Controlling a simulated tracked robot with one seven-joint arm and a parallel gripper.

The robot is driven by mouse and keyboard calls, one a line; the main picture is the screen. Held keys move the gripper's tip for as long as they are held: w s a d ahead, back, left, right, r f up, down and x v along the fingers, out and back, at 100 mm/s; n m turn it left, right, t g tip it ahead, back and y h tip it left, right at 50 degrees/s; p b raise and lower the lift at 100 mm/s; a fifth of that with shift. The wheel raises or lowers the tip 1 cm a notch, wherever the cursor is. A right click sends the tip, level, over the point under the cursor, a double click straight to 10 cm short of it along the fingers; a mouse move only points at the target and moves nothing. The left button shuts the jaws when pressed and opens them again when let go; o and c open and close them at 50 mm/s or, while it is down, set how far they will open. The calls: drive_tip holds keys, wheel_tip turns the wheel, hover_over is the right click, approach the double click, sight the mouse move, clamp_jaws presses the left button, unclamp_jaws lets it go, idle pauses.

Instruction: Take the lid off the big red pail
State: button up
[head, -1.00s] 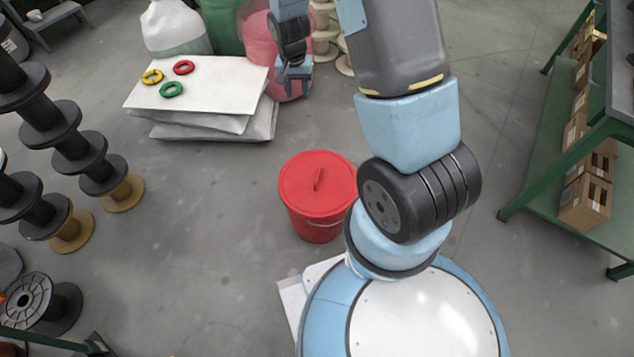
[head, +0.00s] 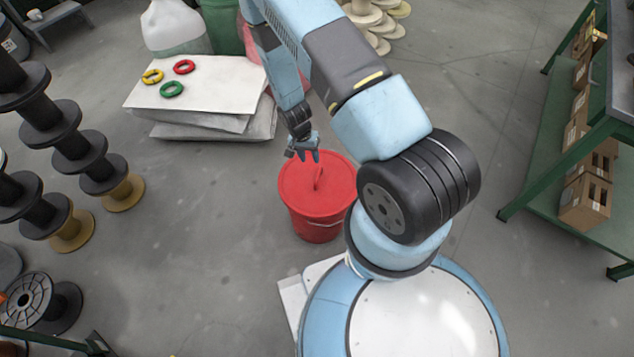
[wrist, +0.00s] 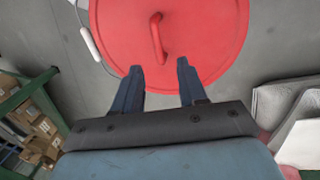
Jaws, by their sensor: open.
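The big red pail (head: 316,228) stands upright on the floor in front of my base, with its round red lid (head: 333,187) on top. The lid has a raised red bar handle (head: 318,179) across its middle. My gripper (head: 307,155) hangs over the far edge of the lid, fingers open and empty. In the wrist view the two fingers of my gripper (wrist: 161,75) point toward the lid (wrist: 205,40), and the lid handle (wrist: 158,38) lies ahead of them, roughly centred between them and apart. A white grip (wrist: 90,44) on the pail's bail shows at its side.
Black spools (head: 75,145) stand in piles at left. A green shelf with boxes (head: 586,200) is at right.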

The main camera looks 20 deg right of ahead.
sight(318, 174)
drive_tip(key=f, duration=0.2)
drive_tip(key=d+f, duration=0.1)
drive_tip(key=f, duration=0.4)
drive_tip(key=shift+s+d+f, duration=0.2)
drive_tip(key=shift+s+f, duration=0.15)
drive_tip(key=shift+s, duration=0.05)
drive_tip(key=shift+s+d+f, duration=0.1)
drive_tip(key=shift+d+f, duration=0.15)
drive_tip(key=shift+f, duration=0.35)
drive_tip(key=shift+d+f, duration=0.25)
drive_tip(key=shift+f, duration=0.4)
drive_tip(key=shift+s+d+f, duration=0.1)
drive_tip(key=shift+d+f, duration=0.15)
drive_tip(key=shift+f, duration=0.35)
drive_tip(key=shift+d+f, duration=0.1)
drive_tip(key=shift+f, duration=0.6)
drive_tip(key=shift+c, duration=0.3)
clamp_jaws()
